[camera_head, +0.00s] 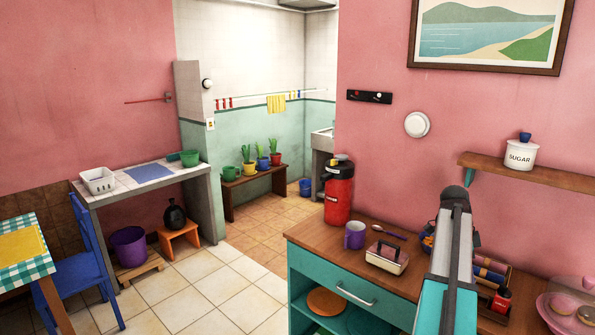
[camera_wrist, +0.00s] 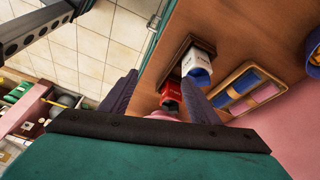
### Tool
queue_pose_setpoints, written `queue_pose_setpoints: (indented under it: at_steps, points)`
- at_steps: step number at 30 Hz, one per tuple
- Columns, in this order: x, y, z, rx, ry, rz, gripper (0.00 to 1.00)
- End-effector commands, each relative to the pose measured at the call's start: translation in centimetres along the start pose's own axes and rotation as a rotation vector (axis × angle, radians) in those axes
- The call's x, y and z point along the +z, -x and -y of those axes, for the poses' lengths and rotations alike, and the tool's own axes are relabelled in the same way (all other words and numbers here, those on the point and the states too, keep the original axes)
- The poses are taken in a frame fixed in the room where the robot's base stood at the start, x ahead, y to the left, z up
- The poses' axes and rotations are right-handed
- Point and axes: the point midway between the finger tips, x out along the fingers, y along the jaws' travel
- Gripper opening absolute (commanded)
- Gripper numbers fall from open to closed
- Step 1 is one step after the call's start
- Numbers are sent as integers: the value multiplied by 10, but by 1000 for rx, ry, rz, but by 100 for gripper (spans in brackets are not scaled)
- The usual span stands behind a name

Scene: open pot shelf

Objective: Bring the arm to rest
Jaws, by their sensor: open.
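My gripper (camera_wrist: 157,92) shows in the wrist view with its two dark fingers spread well apart. It is open, and nothing is held between the fingers. A red tin (camera_wrist: 171,92) and a white and blue tin (camera_wrist: 197,66) stand beyond the fingers on the wooden counter; the right finger overlaps the lower part of the white tin in the picture. I cannot tell how far away they are. In the head view my arm rises in front of the counter (camera_head: 340,250) at the right, and the gripper itself does not show there.
A red flask (camera_head: 338,190), a purple mug (camera_head: 355,235) and a toaster-like box (camera_head: 386,257) stand on the counter left of my arm. Rolls (camera_head: 490,272) and a pink dish (camera_head: 566,310) are to its right. A wall shelf holds a sugar jar (camera_head: 520,153). The tiled floor (camera_head: 215,290) has open room.

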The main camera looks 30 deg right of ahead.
Motion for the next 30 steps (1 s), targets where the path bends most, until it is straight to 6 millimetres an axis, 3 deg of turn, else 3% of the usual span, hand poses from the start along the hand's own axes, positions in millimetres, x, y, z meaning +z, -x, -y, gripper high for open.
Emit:
queue_pose_setpoints:
  at_steps: [8,17,23,30]
  points:
    - [108,-21,-3,-55,329,27,56]
    - [224,-43,-24,-119,704,52,56]
    - [299,-57,-50,-164,955,64,56]
    - [385,-76,-94,-222,1268,74,56]
